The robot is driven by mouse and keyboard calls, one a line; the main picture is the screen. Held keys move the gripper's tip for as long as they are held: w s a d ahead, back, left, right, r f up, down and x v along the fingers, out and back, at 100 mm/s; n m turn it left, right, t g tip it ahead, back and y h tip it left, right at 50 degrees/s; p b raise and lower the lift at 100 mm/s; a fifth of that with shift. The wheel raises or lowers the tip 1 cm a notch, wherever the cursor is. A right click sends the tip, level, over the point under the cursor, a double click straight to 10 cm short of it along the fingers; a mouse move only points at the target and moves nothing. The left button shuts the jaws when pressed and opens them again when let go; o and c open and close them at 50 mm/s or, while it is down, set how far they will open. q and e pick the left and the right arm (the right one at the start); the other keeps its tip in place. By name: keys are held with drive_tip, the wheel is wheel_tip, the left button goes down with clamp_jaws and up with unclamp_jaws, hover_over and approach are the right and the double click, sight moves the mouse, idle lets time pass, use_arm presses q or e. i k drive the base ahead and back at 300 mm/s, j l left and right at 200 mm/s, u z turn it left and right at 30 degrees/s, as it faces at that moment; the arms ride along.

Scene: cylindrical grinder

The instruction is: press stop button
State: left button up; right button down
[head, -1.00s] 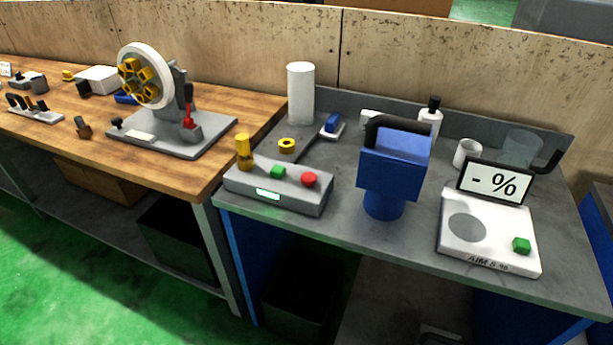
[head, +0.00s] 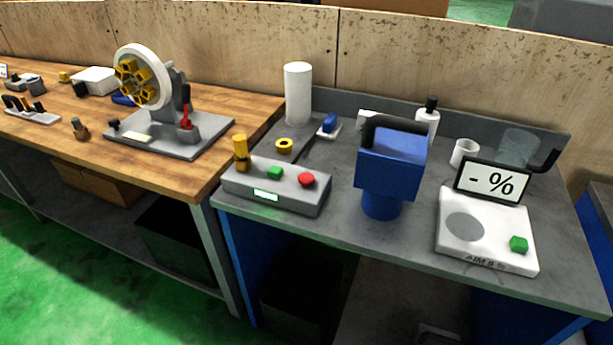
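A grey control box (head: 290,196) sits at the front left of the grey bench. On its top, a red button (head: 306,180) is at the right and a green button (head: 274,173) is left of it. A lit green display (head: 266,196) is on its front face. A yellow cylindrical part (head: 240,150) stands at the box's left end. Neither of my grippers is in view, and nothing covers the red button.
A blue handled device (head: 388,172) stands right of the control box. A white scale-like unit (head: 486,232) with a green button (head: 518,244) and "- %" display (head: 491,182) is at the right. A yellow ring (head: 284,145) and white cylinder (head: 298,92) are behind the box.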

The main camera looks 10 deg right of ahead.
sight(305, 179)
drive_tip(key=i+j+z, duration=0.2)
drive_tip(key=j, duration=0.2)
drive_tip(key=i+j+z, duration=0.15)
drive_tip(key=j, duration=0.3)
drive_tip(key=i+j+z, duration=0.2)
drive_tip(key=j, duration=0.3)
drive_tip(key=i+j+z, duration=0.15)
drive_tip(key=j, duration=0.35)
drive_tip(key=i+j+z, duration=0.2)
drive_tip(key=j, duration=0.3)
drive_tip(key=j+z, duration=0.2)
drive_tip(key=j, duration=0.3)
drive_tip(key=k, duration=0.05)
